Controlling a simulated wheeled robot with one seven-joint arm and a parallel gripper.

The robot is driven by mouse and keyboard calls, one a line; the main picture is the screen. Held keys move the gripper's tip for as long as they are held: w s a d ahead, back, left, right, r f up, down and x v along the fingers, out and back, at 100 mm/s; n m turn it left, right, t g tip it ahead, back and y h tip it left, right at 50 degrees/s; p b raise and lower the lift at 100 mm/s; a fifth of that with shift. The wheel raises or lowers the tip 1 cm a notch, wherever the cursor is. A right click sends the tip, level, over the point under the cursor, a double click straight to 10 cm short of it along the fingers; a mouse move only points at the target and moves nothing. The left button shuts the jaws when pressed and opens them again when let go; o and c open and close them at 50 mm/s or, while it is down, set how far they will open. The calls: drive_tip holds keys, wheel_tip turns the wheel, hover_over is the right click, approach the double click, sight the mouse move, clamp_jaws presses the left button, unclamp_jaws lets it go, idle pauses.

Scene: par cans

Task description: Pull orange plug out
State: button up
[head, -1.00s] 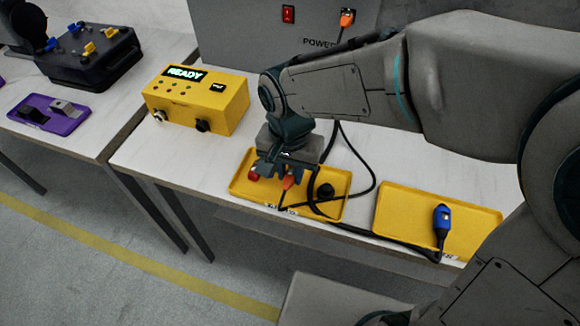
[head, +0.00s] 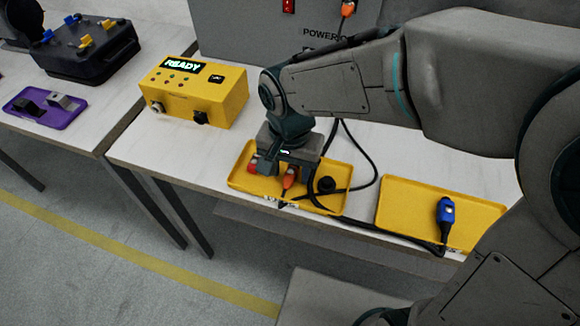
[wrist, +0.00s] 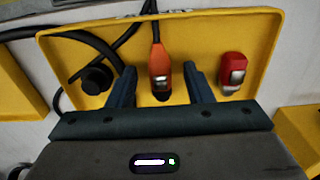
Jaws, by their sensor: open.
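An orange plug (head: 290,177) with a black cable lies in the left yellow tray (head: 335,206). In the wrist view this plug (wrist: 159,62) lies between my two open fingers, with a gap on both sides. My gripper (head: 281,174) points down over the tray, open and empty; the wrist view shows its fingers (wrist: 157,84) too.
A red connector (wrist: 232,70) and a black round plug (wrist: 97,78) flank the orange plug. A blue plug (head: 445,210) lies in the right yellow tray (head: 405,205). A yellow box (head: 193,92) reading READY stands left. Black cables cross the table.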

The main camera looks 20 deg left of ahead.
sight(290, 174)
wheel_tip(290, 174, up, 14)
drive_tip(key=p, duration=0.2)
drive_tip(key=shift+s, duration=0.15)
drive_tip(key=d+r+t+p, duration=0.1)
drive_tip(key=d+p, duration=0.4)
drive_tip(key=d, duration=0.8)
drive_tip(key=d+r+t+p, duration=0.1)
drive_tip(key=d+r+p, duration=0.2)
drive_tip(key=d, duration=1.1)
drive_tip(key=p, duration=0.3)
drive_tip(key=shift+d+t, duration=0.15)
drive_tip(key=shift+t, duration=0.15)
drive_tip(key=shift+s, duration=0.1)
